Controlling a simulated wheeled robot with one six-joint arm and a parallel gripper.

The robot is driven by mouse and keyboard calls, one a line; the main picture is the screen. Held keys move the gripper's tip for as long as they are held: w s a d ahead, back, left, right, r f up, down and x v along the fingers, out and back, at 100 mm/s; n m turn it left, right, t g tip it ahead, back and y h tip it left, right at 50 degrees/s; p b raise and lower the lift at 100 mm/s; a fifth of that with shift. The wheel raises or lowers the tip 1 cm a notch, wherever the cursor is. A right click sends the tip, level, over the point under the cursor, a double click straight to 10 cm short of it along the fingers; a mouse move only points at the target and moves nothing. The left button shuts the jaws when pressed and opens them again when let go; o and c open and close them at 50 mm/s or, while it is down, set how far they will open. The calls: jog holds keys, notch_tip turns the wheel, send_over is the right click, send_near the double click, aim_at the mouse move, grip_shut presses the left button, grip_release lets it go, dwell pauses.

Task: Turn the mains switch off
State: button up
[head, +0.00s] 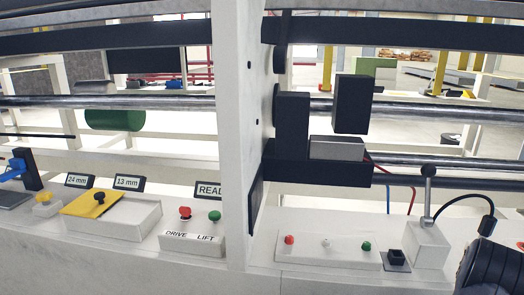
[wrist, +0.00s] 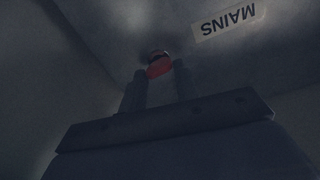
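The mains switch (wrist: 158,66) shows in the wrist view as a small red knob or handle on a dark, dim panel. A white label reading MAINS (wrist: 230,21), upside down in this view, is beside it on the right. My gripper (wrist: 160,73) is close to the switch, its two dark fingers apart with the red part between or just beyond their tips. It is too dark to tell whether the fingers touch it. I cannot make out the switch or my fingertips in the head view.
In the head view, a white upright post (head: 235,130) divides the rack. A console with a red button (head: 185,212) and a green button (head: 215,215) is left of it. A lever with a round knob (head: 429,170) and a button panel (head: 328,252) are on the right.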

jog(key=shift+s+a+n, duration=0.15)
jog(key=shift+s+n, duration=0.35)
jog(key=shift+n, duration=0.3)
